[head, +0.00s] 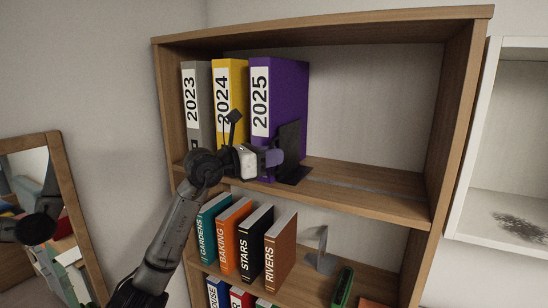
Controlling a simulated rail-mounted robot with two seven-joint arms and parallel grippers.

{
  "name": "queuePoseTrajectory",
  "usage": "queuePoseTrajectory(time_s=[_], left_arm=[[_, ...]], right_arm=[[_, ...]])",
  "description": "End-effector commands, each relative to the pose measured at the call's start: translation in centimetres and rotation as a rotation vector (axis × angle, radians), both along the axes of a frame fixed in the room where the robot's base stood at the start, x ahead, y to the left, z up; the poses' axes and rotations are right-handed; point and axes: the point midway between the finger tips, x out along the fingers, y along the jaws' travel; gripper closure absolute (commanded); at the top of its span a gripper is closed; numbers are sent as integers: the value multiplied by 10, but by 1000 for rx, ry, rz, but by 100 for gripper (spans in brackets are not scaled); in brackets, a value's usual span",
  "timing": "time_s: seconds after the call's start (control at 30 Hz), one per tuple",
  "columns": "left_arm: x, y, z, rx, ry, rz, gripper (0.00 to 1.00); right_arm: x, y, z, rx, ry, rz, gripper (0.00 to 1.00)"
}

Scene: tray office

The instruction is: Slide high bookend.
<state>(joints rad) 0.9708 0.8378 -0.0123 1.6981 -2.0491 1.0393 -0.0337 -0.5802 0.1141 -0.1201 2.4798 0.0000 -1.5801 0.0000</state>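The high bookend (289,145) is black and stands upright on the upper shelf, its flat foot reaching right along the board. It is at the right side of the purple 2025 binder (285,90). The yellow 2024 binder (231,80) and grey 2023 binder (197,75) stand to the left. My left gripper (274,157) is in front of the 2025 binder's lower part, its tip close to the bookend's front edge. I cannot tell whether it touches or whether its fingers are apart. My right gripper is not in view.
The upper shelf (375,195) is clear right of the bookend, with a grey strip along it. Below stand several books, a grey bookend (322,255) and a green object (342,287). A mirror (55,140) is at left, a white shelf unit (490,150) at right.

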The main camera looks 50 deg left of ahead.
Motion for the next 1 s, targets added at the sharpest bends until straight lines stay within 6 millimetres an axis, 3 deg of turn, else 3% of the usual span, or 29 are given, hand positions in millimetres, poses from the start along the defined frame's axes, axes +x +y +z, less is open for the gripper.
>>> queuePoseTrajectory(time_s=[0.2, 0.63, 0.87, 1.0], left_arm=[[0, 0, 0, 0, 0, 0, 66], [2, -4, 0, -1, 1, -2, 66], [10, -31, 2, 0, 1, -6, 66], [-14, -27, -5, 4, -2, 3, 66]], right_arm=[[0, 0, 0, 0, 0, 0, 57], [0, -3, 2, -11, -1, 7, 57], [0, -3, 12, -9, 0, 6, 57], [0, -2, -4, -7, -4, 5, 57]])
